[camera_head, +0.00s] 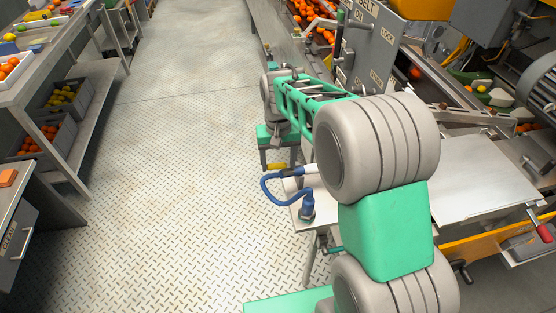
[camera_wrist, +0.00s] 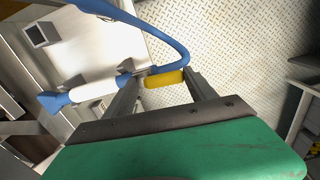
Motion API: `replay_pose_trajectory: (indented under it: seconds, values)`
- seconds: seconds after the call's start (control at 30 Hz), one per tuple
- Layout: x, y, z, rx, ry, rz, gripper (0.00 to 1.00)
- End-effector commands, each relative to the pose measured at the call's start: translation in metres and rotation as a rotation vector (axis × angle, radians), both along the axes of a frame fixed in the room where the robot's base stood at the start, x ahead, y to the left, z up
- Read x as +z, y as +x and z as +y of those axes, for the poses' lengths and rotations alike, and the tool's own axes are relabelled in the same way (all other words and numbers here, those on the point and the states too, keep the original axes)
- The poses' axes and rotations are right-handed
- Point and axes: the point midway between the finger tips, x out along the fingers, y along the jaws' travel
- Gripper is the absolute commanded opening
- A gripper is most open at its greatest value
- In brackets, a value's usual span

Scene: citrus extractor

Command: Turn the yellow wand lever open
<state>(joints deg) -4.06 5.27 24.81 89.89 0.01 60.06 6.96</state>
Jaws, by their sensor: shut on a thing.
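The yellow wand lever (camera_wrist: 165,79) is a short yellow bar between the two fingers of my gripper (camera_wrist: 165,82) in the wrist view. My gripper is shut on it, with one finger at each end. The lever joins the blue and white wand (camera_wrist: 92,88), which lies to the left with a blue nozzle end. A blue hose (camera_wrist: 180,45) curves away from the wand. In the head view the lever (camera_head: 277,167) shows just below my gripper (camera_head: 278,158), at the left end of the wand (camera_head: 300,171). The finger contact is too small to see there.
The extractor machine with a grey control panel (camera_head: 368,45) stands behind. Open checkered floor (camera_head: 170,190) lies left, with fruit shelves (camera_head: 75,110) beyond.

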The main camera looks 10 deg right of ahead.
Motion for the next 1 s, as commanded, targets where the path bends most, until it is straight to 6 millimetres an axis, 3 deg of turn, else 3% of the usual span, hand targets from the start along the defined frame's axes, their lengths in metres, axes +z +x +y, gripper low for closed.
replay_pose_trajectory:
  seconds: [0.67, 0.7, 0.93, 1.0]
  values:
    - [0.0003, -0.0016, 0.0001, 0.067, 0.000, -0.001, 0.24]
    - [0.0003, -0.0016, 0.0001, 0.067, 0.000, -0.001, 0.67]
    - [0.0002, -0.0017, 0.0000, 0.066, 0.000, -0.001, 0.86]
    - [0.0002, -0.0017, 0.0000, 0.066, 0.000, -0.001, 0.87]
